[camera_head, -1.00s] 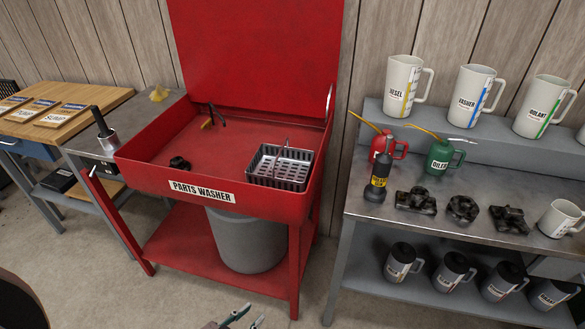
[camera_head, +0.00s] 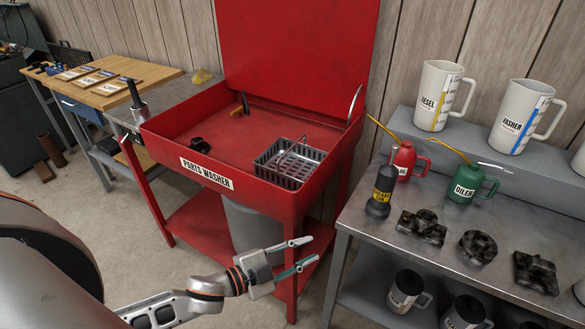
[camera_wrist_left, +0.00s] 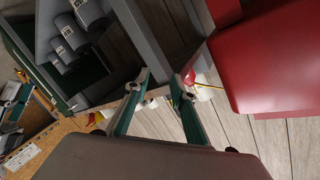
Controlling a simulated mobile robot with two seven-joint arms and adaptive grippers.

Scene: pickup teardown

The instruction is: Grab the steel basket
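The steel basket (camera_head: 273,177) is a dark, slotted rectangular container with a thin raised handle. It sits upright in the front right corner of the red parts washer basin (camera_head: 170,140). My left gripper (camera_head: 309,250) is in front of the washer, below and nearer than the basket, clear of it. Its two fingers are apart with nothing between them. The left wrist view shows the same open fingers (camera_wrist_left: 160,82), a red panel at right and the grey bench with mugs, upside down. The basket is not visible there. My right gripper is not in view.
A grey metal bench (camera_head: 368,222) stands right of the washer with a red oiler (camera_head: 404,160), a green oiler (camera_head: 465,184), a dark cylinder (camera_head: 381,190) and greasy parts. The washer's raised red lid stands behind.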

